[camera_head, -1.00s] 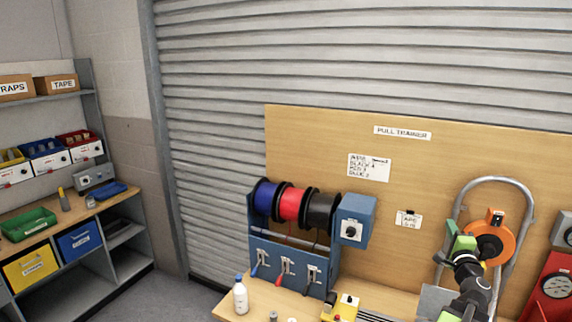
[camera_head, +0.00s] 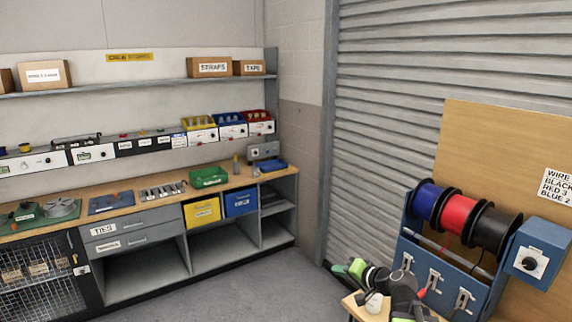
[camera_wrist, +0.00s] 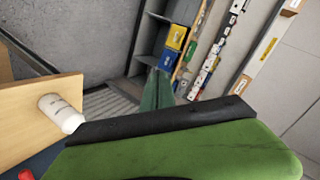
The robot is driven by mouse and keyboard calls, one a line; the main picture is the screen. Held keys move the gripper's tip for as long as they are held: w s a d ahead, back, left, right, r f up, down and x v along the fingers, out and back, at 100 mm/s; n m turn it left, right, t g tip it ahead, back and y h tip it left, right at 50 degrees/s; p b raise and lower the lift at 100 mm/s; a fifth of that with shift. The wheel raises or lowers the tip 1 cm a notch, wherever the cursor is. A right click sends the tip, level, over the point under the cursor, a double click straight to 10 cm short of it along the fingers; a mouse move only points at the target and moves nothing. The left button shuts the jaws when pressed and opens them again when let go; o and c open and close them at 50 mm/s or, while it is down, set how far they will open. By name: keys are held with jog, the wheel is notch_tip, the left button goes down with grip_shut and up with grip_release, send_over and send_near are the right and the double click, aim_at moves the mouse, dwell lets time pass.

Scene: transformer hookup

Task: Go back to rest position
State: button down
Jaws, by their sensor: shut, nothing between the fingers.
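My gripper (camera_head: 347,268) shows at the lower middle of the head view, with green fingers on a dark arm. It is shut and empty, in front of the roller door and left of the wire spool rack (camera_head: 440,275). In the wrist view, the green-fingered gripper (camera_wrist: 158,106) fills the lower part. In the head view the bottle (camera_head: 374,303) is partly hidden by my arm.
A long workbench (camera_head: 135,205) with bins, drawers and a shelf above runs along the left wall. A wooden board (camera_head: 475,150) stands behind the spool rack. Grey floor (camera_head: 250,290) lies open between workbench and spool bench.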

jog(key=s+a+f+n+g+h+b, duration=0.1)
jog(key=s+a+f+n+g+h, duration=0.1)
jog(key=s+a+f+n+g, duration=0.65)
jog(key=s+d+f+m+g+h, duration=0.2)
jog(key=s+d+f+m+h, duration=0.1)
jog(key=s+d+f, duration=0.3)
jog(key=s+h, duration=0.1)
jog(key=s, duration=0.1)
jog(key=shift+s+d+f+h, duration=0.2)
jog(key=shift+s+d+h, duration=0.1)
jog(key=shift+h, duration=0.1)
